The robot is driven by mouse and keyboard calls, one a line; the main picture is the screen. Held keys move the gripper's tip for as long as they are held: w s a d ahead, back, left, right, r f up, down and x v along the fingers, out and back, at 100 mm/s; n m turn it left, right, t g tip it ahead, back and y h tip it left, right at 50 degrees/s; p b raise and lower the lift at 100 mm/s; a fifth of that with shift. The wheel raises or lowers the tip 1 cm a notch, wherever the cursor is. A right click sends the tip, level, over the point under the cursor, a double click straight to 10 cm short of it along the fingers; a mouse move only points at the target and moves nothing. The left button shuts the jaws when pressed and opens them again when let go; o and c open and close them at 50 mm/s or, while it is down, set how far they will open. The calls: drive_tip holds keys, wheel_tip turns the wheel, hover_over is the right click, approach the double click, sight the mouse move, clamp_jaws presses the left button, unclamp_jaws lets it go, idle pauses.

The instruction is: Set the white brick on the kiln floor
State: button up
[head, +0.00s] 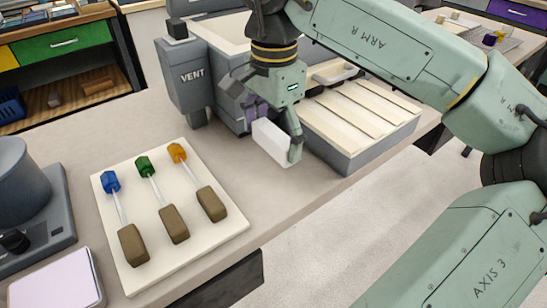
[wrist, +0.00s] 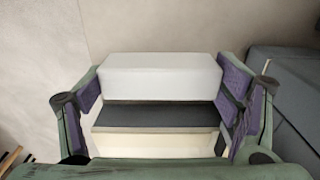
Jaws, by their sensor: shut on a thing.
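My gripper (head: 274,130) is shut on the white brick (head: 270,144), holding it across its length near the front of the grey kiln (head: 345,160). In the wrist view the white brick (wrist: 160,78) sits between the purple pads of my gripper (wrist: 162,90). A dark strip and a cream face show just below it there; I cannot tell what they belong to. The kiln has a vent post (head: 190,85) at its left and a flat part with cream slats (head: 365,108) at its right. My gripper and wrist cover part of the kiln, and I cannot make out its floor for sure.
A cream board (head: 150,275) on the bench holds three glass rods with blue, green and orange ends and brown blocks. A grey device (head: 30,200) and a pale pad (head: 55,282) stand at the left. Bare bench (head: 285,210) lies between board and kiln.

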sight(273, 171)
drive_tip(key=shift+a+f, duration=0.1)
drive_tip(key=shift+f, duration=2.6)
drive_tip(key=o, duration=1.2)
